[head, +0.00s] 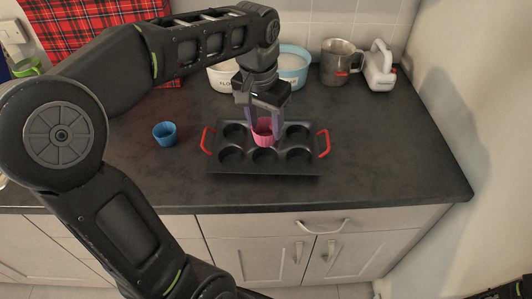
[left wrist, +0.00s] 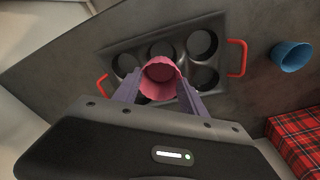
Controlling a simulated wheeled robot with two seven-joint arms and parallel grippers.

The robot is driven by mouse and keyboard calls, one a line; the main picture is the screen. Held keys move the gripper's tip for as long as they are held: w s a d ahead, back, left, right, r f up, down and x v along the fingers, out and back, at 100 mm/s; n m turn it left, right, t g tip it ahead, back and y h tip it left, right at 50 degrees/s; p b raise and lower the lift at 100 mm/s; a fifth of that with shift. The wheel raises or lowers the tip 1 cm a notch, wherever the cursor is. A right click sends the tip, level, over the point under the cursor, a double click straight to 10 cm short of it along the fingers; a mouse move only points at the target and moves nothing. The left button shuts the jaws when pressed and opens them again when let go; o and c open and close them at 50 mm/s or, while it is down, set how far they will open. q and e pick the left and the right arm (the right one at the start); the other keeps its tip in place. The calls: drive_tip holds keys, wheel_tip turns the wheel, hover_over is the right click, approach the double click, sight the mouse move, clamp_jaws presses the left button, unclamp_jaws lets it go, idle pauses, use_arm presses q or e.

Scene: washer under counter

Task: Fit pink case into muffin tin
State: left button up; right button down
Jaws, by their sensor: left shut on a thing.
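The pink case (head: 264,131) is held between the fingers of my left gripper (head: 265,122), over the middle of the muffin tin (head: 308,165). The tin is dark with red handles and several round cups, and it lies on the counter. In the left wrist view the pink case (left wrist: 161,75) sits between the two purple fingers (left wrist: 158,92), open side toward the camera, in front of the cups. I cannot tell whether its base is inside a cup or just above one. My right gripper is not clearly in view; a dark part shows at the bottom right of the head view.
A blue case (head: 165,133) stands left of the tin and also shows in the left wrist view (left wrist: 291,56). Bowls (head: 292,68), a metal mug (head: 341,62) and a white mixer (head: 380,70) stand at the back. Counter right of the tin is clear.

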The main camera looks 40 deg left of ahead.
sight(265, 138)
use_arm(q)
wheel_tip(265, 138, down, 4)
drive_tip(key=shift+f, duration=0.2)
drive_tip(key=shift+f+p, duration=0.3)
drive_tip(key=shift+f, duration=1.6)
drive_tip(key=shift+f, duration=0.15)
drive_tip(key=o, duration=1.3)
